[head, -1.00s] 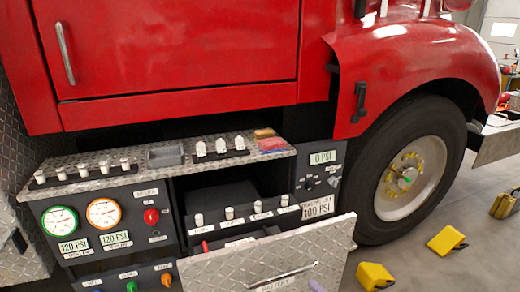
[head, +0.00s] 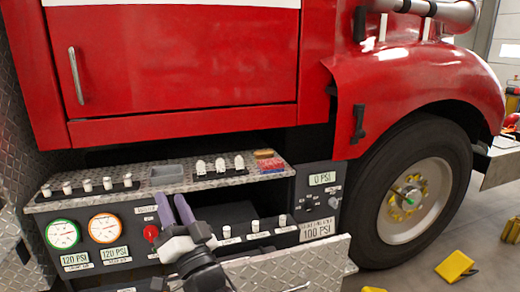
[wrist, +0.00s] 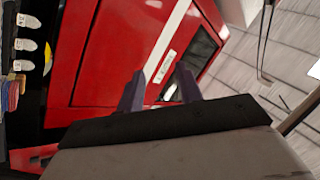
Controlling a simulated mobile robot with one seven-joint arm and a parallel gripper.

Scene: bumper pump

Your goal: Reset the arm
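My gripper (head: 172,203) is in front of the truck's control panel in the head view, pointing up. Its two purple fingers stand apart with nothing between them, left of the middle of the panel. In the wrist view my gripper (wrist: 158,88) also shows two separate fingers, with the red truck body beyond them and no object in the gap. My wrist hides part of the panel and the left end of the drawer front (head: 325,262).
The drawer stands open below the panel. A diamond-plate ledge (head: 130,197) with several white levers juts out above the gauges. The red truck (head: 190,70) rises behind. Yellow chocks (head: 455,266) lie on the floor near the wheel (head: 410,200).

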